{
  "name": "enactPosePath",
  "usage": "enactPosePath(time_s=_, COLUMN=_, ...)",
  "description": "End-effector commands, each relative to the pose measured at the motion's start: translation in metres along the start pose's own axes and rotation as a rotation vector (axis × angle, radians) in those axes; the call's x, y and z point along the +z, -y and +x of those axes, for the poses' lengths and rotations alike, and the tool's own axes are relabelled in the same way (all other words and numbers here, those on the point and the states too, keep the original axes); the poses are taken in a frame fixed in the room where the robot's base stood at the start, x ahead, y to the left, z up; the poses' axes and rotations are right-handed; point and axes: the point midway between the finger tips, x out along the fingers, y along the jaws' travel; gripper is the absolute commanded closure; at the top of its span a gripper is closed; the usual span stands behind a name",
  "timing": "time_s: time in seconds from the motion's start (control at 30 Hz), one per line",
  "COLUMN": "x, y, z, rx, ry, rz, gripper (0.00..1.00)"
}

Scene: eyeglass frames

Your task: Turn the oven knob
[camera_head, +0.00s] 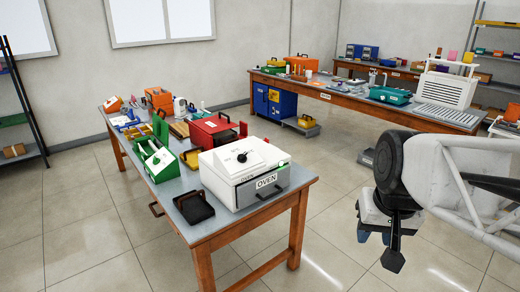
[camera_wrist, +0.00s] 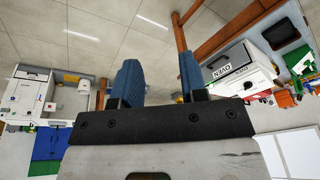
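The white oven (camera_head: 222,172) stands at the near right corner of a wooden-framed table, its front labelled OVEN. The dark knob (camera_head: 242,157) sits on a round dial on the oven's sloped white upper face. My gripper (camera_head: 375,236) hangs in the air to the right of the oven and table, well apart from the knob. In the wrist view my gripper (camera_wrist: 159,66) shows two blue fingers spread apart with nothing between them.
The oven's table (camera_head: 215,232) also holds a black tray (camera_head: 194,207), a green box (camera_head: 155,160) and a red box (camera_head: 212,130). A second, cluttered bench (camera_head: 345,96) stands behind. Open floor (camera_head: 335,205) lies between the table and my arm.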

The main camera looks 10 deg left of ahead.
Motion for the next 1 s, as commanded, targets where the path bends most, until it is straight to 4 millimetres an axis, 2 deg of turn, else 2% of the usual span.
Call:
enactPosePath(time_s=0.1, x=-0.032, y=0.011, z=-0.002, rx=-0.019, ry=0.005, rz=0.017, gripper=0.61)
enactPosePath(time_s=0.47, x=-0.127, y=0.049, z=0.0, rx=-0.076, ry=0.014, rz=0.074, gripper=0.61)
enactPosePath(time_s=0.77, x=-0.204, y=0.085, z=0.013, rx=-0.123, ry=0.027, rz=0.122, gripper=0.61)
enactPosePath(time_s=1.0, x=-0.262, y=0.118, z=0.031, rx=-0.158, ry=0.04, rz=0.161, gripper=0.61)
